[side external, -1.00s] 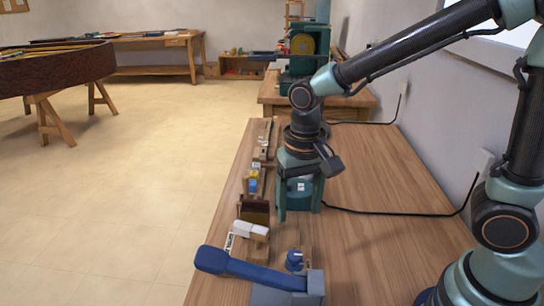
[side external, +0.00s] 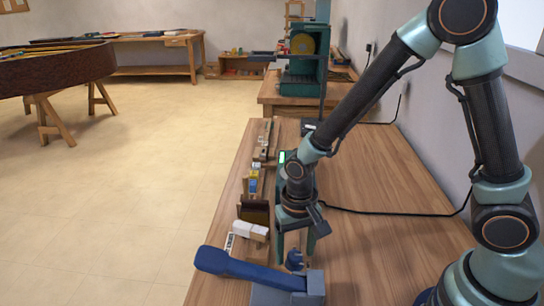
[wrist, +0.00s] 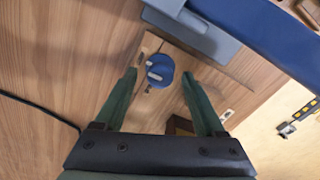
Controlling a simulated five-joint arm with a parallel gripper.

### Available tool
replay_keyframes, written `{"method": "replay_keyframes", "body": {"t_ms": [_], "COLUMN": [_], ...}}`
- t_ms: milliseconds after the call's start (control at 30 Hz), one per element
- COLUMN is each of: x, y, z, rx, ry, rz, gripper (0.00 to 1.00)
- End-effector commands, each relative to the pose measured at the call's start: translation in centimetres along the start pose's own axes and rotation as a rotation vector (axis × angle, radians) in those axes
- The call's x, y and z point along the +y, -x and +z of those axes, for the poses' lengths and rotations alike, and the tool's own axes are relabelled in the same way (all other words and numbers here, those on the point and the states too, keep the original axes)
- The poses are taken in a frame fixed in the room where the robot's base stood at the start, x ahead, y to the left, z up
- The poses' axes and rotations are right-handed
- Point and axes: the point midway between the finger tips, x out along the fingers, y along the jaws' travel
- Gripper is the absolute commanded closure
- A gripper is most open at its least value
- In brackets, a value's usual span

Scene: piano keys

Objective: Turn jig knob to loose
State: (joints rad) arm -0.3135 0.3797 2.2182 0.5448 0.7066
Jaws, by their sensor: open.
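The jig knob is a round blue knob (wrist: 160,70) with a pale grey bar mark on its top, set on a wooden base plate (wrist: 143,52). In the wrist view it lies between and just beyond the tips of my open gripper (wrist: 159,73), with clear space on both sides. In the side external view the blue knob (side external: 294,260) stands near the blue-handled clamp, and my gripper (side external: 295,248) points down over it. The fingers appear apart from the knob. I cannot read any label beside the knob.
A blue lever handle (side external: 240,270) on a grey base lies close to the knob at the front. White-topped wooden pieces (side external: 250,230) and a dark brown block (side external: 254,209) stand to the left. A black cable (side external: 400,212) crosses the bench. The bench's right side is mostly free.

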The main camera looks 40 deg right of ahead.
Motion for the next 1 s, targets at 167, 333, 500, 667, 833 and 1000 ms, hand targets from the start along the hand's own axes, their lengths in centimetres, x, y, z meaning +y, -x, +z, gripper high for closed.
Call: {"method": "replay_keyframes", "body": {"t_ms": [167,333,500,667,833,1000], "x": [-0.03,-0.03,-0.02,-0.02,-0.02,-0.02], "y": [-0.18,-0.16,-0.15,-0.14,-0.13,-0.12], "z": [-0.03,-0.03,-0.03,-0.03,-0.02,-0.02], "rx": [0.001,0.001,0.001,0.001,0.001,0.001], "ry": [0.0,0.0,0.0,0.003,0.036,0.119], "rz": [-0.001,-0.001,-0.001,-0.001,-0.001,-0.001], "gripper": [0.28,0.4,1.0,1.0,1.0,1.0]}}
